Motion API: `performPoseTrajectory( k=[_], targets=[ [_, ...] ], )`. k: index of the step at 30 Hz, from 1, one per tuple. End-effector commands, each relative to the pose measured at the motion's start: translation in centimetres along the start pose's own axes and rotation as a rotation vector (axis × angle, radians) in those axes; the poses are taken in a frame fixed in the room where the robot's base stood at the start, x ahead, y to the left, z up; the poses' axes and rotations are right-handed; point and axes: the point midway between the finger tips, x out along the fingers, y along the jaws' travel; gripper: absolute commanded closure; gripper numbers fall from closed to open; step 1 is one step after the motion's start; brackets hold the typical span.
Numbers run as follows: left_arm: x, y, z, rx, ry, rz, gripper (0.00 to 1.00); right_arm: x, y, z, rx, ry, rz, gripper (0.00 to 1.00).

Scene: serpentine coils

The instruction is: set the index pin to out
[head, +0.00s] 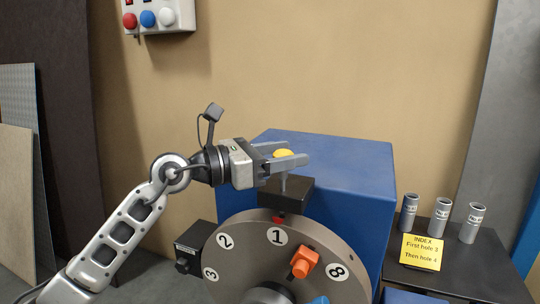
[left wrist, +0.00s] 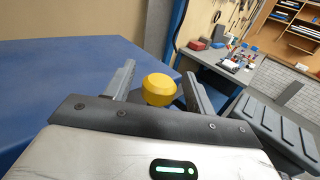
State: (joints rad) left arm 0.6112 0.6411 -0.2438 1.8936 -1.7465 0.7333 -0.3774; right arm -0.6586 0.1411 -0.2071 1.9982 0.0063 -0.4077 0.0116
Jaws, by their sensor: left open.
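The index pin's yellow knob (head: 284,154) stands on a thin grey stem above a black block on the blue housing, over the disc's top. In the left wrist view the knob (left wrist: 159,89) sits between the two fingers. My left gripper (head: 300,159) is open around the knob, a finger on either side; I cannot tell if either touches it. The grey index disc (head: 258,260) carries round number labels, with 1 at the top under a small red mark. The pin's lower end is hidden in the block. My right gripper is not in view.
The blue housing (head: 350,165) stands behind the disc. An orange part (head: 304,262) sticks out from the disc face. Several grey cylinders (head: 442,217) and a yellow note (head: 422,250) are on the dark table at right. A button box (head: 158,17) is on the wall.

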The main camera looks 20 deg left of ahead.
Motion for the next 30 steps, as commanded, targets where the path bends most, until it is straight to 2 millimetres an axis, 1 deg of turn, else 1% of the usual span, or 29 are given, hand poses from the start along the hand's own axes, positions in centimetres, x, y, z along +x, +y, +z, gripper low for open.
performPoseTrajectory(
  k=[2, 5, 8, 15, 18, 21, 25, 30],
  targets=[
    [-0.5, 0.0, -0.2, 0.000, 0.001, 0.001, 0.45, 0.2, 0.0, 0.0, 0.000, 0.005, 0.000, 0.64],
    [-1.9, 0.1, -0.4, 0.001, 0.003, 0.003, 0.45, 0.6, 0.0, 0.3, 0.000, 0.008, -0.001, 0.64],
    [-4.0, 0.1, -0.6, 0.003, 0.004, 0.005, 0.45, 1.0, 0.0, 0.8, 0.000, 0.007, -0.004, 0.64],
    [-10.0, 0.1, -0.8, 0.002, 0.005, 0.004, 0.45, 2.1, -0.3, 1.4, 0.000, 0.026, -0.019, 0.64],
    [-12.1, 0.1, -0.7, 0.001, 0.003, 0.004, 0.45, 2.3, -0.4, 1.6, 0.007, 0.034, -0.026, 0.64],
    [-13.7, 0.0, -0.5, 0.002, 0.001, 0.002, 0.45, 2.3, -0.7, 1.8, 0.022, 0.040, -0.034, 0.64],
    [-15.1, 0.0, -0.2, 0.000, -0.001, 0.001, 0.45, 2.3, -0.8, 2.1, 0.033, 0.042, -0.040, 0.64],
    [-15.8, 0.0, 0.0, 0.001, -0.002, 0.000, 0.45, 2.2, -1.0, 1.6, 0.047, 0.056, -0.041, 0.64]
  ],
)
